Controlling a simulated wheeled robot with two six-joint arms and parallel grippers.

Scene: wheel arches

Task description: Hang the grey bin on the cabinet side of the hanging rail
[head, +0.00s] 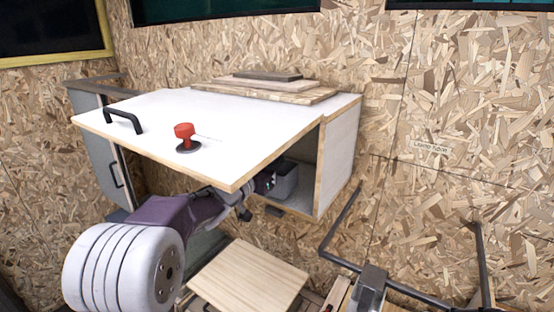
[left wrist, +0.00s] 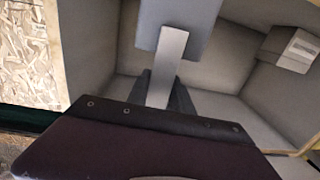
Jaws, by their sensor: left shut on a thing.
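The grey bin (head: 287,182) is inside the open compartment at the right end of the white cabinet (head: 343,140). My left gripper (head: 268,184) reaches under the cabinet top to the bin's near side and is shut on it. In the left wrist view its dark fingertips (left wrist: 167,94) close on a pale strip below a blue-grey panel, which looks like part of the bin (left wrist: 190,18). Most of the bin is cut off there. The dark hanging rail (head: 343,262) is at the lower right, with nothing seen hanging on it. My right gripper is not in view.
The cabinet's white top (head: 225,125) overhangs my left arm and carries a red knob (head: 185,137), a black handle (head: 123,119) and stacked boards (head: 265,91). A wooden board (head: 248,274) lies below. A small pale box (left wrist: 299,50) shows inside the compartment.

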